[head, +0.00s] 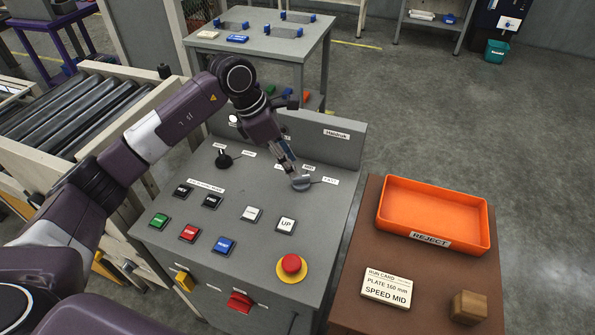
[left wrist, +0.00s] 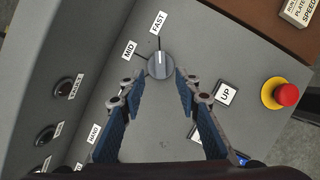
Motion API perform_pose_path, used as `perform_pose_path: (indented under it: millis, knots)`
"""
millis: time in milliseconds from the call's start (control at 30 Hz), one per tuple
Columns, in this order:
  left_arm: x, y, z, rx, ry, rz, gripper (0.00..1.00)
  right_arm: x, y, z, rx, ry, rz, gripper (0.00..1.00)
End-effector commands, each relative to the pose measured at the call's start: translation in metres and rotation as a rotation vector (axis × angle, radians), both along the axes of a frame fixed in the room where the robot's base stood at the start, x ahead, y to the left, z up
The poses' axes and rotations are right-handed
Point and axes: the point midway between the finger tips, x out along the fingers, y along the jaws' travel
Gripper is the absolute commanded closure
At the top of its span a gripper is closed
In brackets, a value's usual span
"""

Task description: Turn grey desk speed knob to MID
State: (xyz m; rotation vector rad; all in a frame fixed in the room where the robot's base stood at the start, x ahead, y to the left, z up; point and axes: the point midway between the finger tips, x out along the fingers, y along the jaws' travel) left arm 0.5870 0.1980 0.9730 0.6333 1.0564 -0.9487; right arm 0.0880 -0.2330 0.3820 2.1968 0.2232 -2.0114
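The grey speed knob (head: 301,183) sits at the upper right of the grey desk. In the left wrist view the knob (left wrist: 160,66) is round with a ridge across it that seems to run towards the FAST label (left wrist: 158,22). The MID label (left wrist: 129,49) is left of FAST there. My left gripper (head: 291,166) comes down over the knob. In the left wrist view its two blue fingers (left wrist: 161,82) are apart, one on each side of the knob, with gaps visible. My right gripper is not in view.
The desk carries a black knob (head: 223,160), several push buttons, a white UP button (head: 286,225) and a red emergency button (head: 291,264). To the right, a brown table (head: 348,291) holds an orange REJECT tray (head: 440,246), a SPEED MID card (head: 386,289) and a wooden block (head: 468,307).

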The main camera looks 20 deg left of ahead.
Motion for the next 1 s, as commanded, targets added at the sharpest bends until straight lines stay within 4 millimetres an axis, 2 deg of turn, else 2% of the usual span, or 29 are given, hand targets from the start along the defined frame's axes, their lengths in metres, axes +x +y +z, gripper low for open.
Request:
perform_pose_path:
  millis: [100,300,667,933,1000]
  knots:
    - [0.003,-0.008,-0.017,-0.001,0.005,-0.001,0.70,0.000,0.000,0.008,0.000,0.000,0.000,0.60]
    - [0.008,-0.015,-0.040,-0.001,0.002,-0.001,0.70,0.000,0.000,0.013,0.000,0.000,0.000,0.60]
    - [0.009,-0.017,-0.047,0.000,0.000,-0.001,0.70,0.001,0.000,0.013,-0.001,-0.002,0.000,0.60]
    - [0.009,-0.017,-0.046,0.000,0.000,0.000,0.99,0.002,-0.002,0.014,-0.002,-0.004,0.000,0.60]
    - [0.009,-0.017,-0.046,0.000,0.000,0.000,1.00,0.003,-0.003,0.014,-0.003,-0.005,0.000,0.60]
